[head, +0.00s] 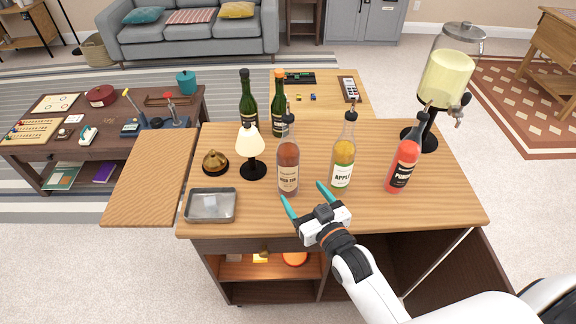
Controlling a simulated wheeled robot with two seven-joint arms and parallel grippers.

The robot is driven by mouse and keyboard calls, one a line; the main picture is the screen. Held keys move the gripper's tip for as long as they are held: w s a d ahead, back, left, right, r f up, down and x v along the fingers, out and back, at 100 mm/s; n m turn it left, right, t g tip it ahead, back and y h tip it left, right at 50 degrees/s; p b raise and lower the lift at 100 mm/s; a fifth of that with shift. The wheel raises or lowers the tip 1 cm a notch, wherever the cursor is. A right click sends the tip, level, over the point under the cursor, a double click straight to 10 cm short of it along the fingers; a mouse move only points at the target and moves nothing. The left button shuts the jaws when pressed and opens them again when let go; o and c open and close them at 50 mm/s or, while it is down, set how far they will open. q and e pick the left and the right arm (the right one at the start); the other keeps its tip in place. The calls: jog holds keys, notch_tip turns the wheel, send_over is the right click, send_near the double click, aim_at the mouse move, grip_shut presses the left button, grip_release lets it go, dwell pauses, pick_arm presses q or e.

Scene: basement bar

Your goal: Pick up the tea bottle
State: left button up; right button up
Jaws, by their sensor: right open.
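The tea bottle, a clear bottle of amber-pink liquid with a pale label and dark pourer (288,168), stands upright near the front middle of the wooden bar top. I take it for the tea by its colour and label, whose small print is hard to read. My right gripper (306,197) is open, with teal fingers spread, at the front edge of the bar. Its left fingertip is close to the bottle's base in the picture; I cannot tell whether they touch. Nothing is between the fingers. My left gripper is out of view.
A yellow apple bottle (343,165) and a red punch bottle (405,162) stand to the right. Green bottles (249,100) and a drink dispenser (444,80) stand farther back.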

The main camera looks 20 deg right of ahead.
aim_at(290, 171)
jog(key=shift+t, duration=0.5)
jog(key=w, duration=0.2)
jog(key=w+p, duration=0.1)
jog(key=w, duration=0.1)
jog(key=w+a+r, duration=0.1)
jog(key=w, duration=0.2)
jog(key=shift+r, duration=0.1)
jog(key=w+p, duration=0.2)
jog(key=w, duration=0.3)
jog(key=shift+w+r, duration=0.1)
jog(key=shift+w, duration=0.25)
jog(key=shift+s, duration=0.1)
jog(key=shift+c, duration=0.9)
jog(key=c, duration=1.2)
jog(key=shift+c, duration=1.1)
